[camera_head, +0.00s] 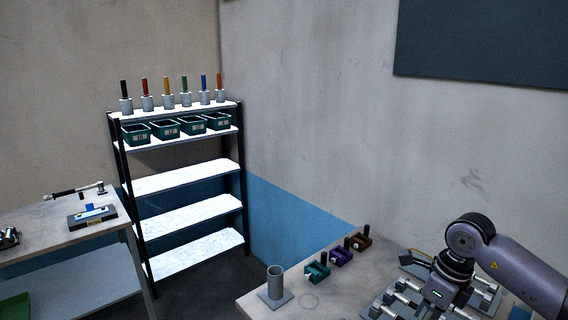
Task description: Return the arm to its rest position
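My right arm (520,275) comes in from the right edge at the lower right. Its purple-grey link bends at a dark round joint (470,235) and runs down to a dark wrist with a small green light (437,293), over the right-hand table. The wrist reaches the bottom edge of the picture, and the gripper fingers below it do not show. My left arm and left gripper are not in the picture.
The right-hand table (252,302) carries a grey upright tube (275,282), teal (317,272), purple (341,257) and brown (362,242) blocks, and metal fixtures (405,297) near my wrist. A shelf rack (190,215) stands behind. Another table (45,218) is at left.

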